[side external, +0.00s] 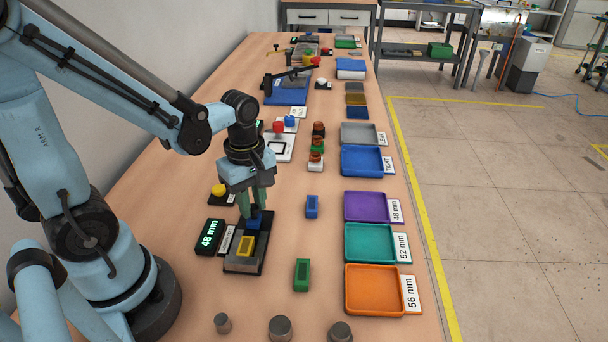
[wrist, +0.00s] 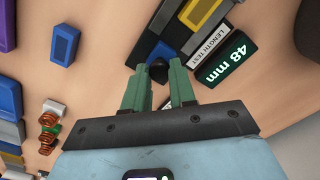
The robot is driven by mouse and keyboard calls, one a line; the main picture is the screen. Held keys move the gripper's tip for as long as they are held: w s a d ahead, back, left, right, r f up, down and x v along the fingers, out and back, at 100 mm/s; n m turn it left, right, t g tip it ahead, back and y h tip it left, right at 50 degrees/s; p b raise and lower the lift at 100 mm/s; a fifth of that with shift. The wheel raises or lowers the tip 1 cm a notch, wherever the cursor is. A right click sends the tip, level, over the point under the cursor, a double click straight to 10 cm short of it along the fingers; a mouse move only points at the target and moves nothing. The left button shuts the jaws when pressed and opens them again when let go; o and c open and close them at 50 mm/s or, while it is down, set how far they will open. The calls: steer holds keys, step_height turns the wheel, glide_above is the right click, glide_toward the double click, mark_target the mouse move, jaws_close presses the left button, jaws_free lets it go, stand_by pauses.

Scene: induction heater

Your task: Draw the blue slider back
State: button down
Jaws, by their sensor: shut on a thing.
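A length-test fixture (side external: 244,265) stands on the table with a yellow block (side external: 245,245) on it; the yellow block also shows in the wrist view (wrist: 203,12). The blue slider (side external: 254,222) is at the fixture's far end, past the yellow block. In the wrist view the blue slider (wrist: 161,51) has a dark knob (wrist: 158,71) by my fingertips. My gripper (side external: 257,208) points down over the slider and is shut on it. The fingers partly hide the slider in the side view. A display (side external: 210,236) beside the fixture reads 48 mm.
A loose blue block (side external: 312,206) and green block (side external: 302,274) lie right of the fixture. Purple (side external: 367,221), teal (side external: 346,243) and orange (side external: 348,290) trays line the right edge. Metal cylinders (side external: 280,327) stand at the front. A yellow button (side external: 218,189) is left of my gripper.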

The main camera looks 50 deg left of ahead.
mark_target(253, 206)
steer(key=shift+w+a, duration=0.15)
steer(key=c, duration=0.9)
jaws_free()
steer(key=shift+r, duration=6.05)
steer(key=d+m+t, duration=0.1)
steer(key=m+t, duration=0.1)
steer(key=m, duration=0.4)
steer(key=w+d+f+m+t, duration=0.1)
steer(key=m+t, duration=0.2)
steer(key=m, duration=0.3)
steer(key=w+d+f+m+t, duration=0.1)
steer(key=m+t, duration=0.1)
steer(key=m, duration=0.4)
steer(key=shift+w+d, duration=0.1)
steer(key=shift+w, duration=0.15)
